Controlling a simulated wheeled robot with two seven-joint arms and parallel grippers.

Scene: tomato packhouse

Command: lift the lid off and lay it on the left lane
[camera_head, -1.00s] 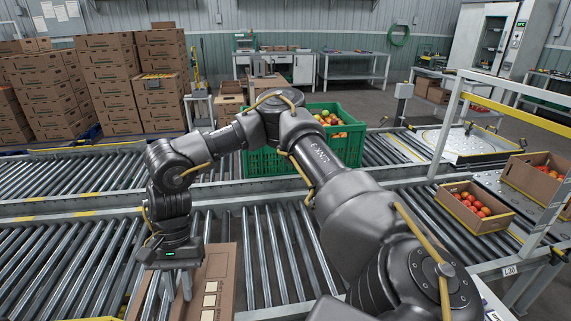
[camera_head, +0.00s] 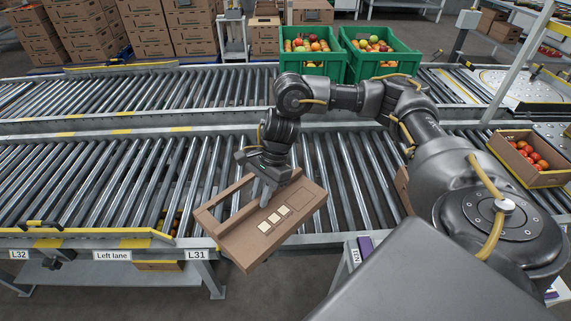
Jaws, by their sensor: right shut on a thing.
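The lid (camera_head: 238,229) is a flat brown cardboard piece with several pale square labels. It is in the middle of the head view, tilted, over the near rollers and jutting past their front rail. I cannot tell whether the lid touches the rollers. The left lane (camera_head: 90,185) is the roller bed at left, with a "Left lane" sign (camera_head: 112,255) on its front. A brown carton (camera_head: 402,188) shows partly behind my right arm. My left gripper is not in view.
An open box of tomatoes (camera_head: 530,160) is at right. A yellow-edged rail (camera_head: 90,238) runs along the left lane's front. The rollers left of the lid look clear.

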